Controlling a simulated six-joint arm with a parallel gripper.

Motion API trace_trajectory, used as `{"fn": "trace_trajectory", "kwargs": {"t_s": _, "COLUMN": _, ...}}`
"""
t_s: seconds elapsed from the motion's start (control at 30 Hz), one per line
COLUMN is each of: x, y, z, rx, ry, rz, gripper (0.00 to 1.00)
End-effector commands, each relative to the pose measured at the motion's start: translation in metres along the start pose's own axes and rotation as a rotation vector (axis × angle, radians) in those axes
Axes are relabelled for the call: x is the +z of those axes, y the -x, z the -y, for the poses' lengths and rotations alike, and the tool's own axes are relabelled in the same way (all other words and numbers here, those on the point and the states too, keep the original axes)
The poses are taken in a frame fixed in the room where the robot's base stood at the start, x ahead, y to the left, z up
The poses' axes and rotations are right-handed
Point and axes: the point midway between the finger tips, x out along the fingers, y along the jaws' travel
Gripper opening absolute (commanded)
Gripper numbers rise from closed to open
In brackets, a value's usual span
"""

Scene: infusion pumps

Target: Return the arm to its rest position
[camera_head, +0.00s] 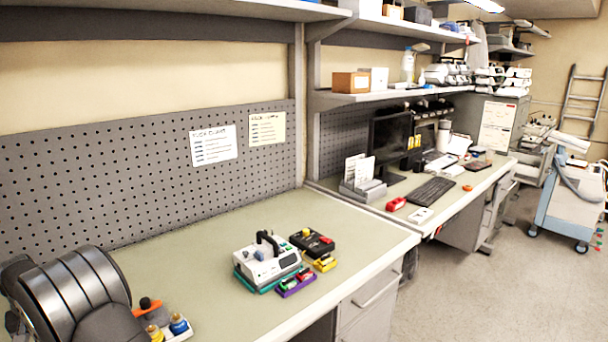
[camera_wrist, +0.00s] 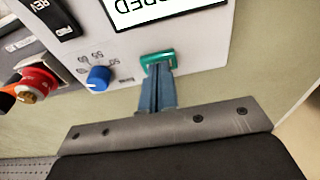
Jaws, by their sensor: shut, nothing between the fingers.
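My gripper (camera_wrist: 157,92) is in the wrist view, with its two blue-grey fingers shut together and nothing between them. The fingertips overlap the lower edge of a green-framed slot or part (camera_wrist: 158,58) on a white device (camera_wrist: 98,45). I cannot tell whether they touch it. The device has a screen and a blue dial (camera_wrist: 98,76). In the head view, my dark arm fills the lower left corner, and my gripper cannot be made out there. A white pump (camera_head: 266,262) with a black handle stands on the green-topped bench (camera_head: 205,243), apart from the visible arm.
A black device (camera_head: 312,242), a purple tray (camera_head: 296,285) and a yellow block (camera_head: 325,263) sit beside the pump. Small fittings with blue and yellow tops (camera_head: 179,325) are close to my arm. A pegboard (camera_head: 130,165) rises behind. The bench's middle is clear.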

Motion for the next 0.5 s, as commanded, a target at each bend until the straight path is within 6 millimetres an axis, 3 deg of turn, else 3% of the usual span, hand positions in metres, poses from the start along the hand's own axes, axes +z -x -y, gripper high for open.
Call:
{"fn": "trace_trajectory", "kwargs": {"t_s": 0.17, "x": -0.003, "y": 0.018, "z": 0.0, "rx": -0.001, "ry": 0.0, "rz": -0.002, "gripper": 0.0}}
{"fn": "trace_trajectory", "kwargs": {"t_s": 0.5, "x": -0.012, "y": 0.078, "z": 0.0, "rx": 0.0, "ry": 0.0, "rz": -0.001, "gripper": 0.0}}
